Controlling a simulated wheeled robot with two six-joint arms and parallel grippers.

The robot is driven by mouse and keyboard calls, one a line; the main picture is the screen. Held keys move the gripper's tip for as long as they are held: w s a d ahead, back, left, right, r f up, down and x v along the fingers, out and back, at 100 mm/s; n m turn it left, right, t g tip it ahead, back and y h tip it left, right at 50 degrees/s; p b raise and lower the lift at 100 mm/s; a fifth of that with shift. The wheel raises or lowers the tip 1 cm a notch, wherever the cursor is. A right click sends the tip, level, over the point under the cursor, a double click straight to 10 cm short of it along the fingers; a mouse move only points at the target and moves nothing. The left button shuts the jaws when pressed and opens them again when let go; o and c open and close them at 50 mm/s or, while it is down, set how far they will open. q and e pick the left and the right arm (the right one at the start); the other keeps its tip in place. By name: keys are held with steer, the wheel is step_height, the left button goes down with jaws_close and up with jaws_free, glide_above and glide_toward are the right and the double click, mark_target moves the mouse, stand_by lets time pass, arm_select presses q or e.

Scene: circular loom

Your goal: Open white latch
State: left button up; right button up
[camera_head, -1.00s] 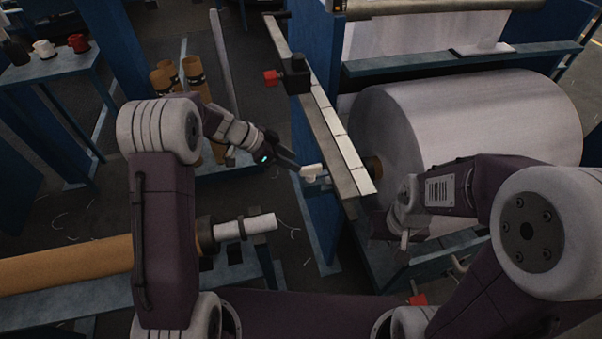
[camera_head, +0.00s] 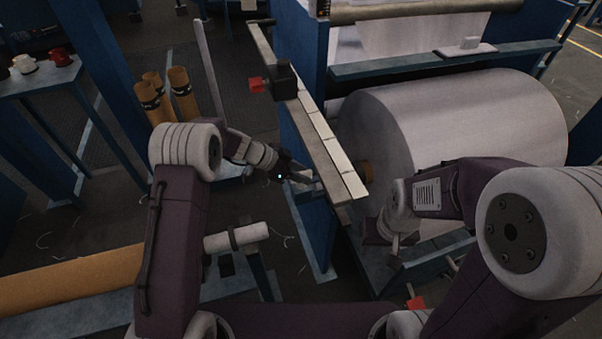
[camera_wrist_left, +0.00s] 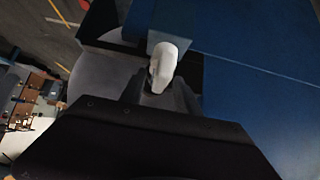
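The white latch (camera_wrist_left: 163,62) sits on the side of the blue machine frame. In the left wrist view its free end points down between the two dark fingers of my left gripper (camera_wrist_left: 159,94). The fingers are apart, one on each side of the latch's end, with a gap visible around it; contact cannot be told. In the head view my left gripper (camera_head: 302,177) is at the frame's left side, just below the long rail, and largely covers the latch. My right gripper (camera_head: 394,250) hangs in front of the large white roll, small and dark; its fingers are unclear.
The long rail with pale plates (camera_head: 330,145) runs just above and right of my left gripper. The large white roll (camera_head: 460,130) fills the right. Brown rolls (camera_head: 182,95) stand at the left.

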arm_select(q)
jaws_close()
stand_by(1.3)
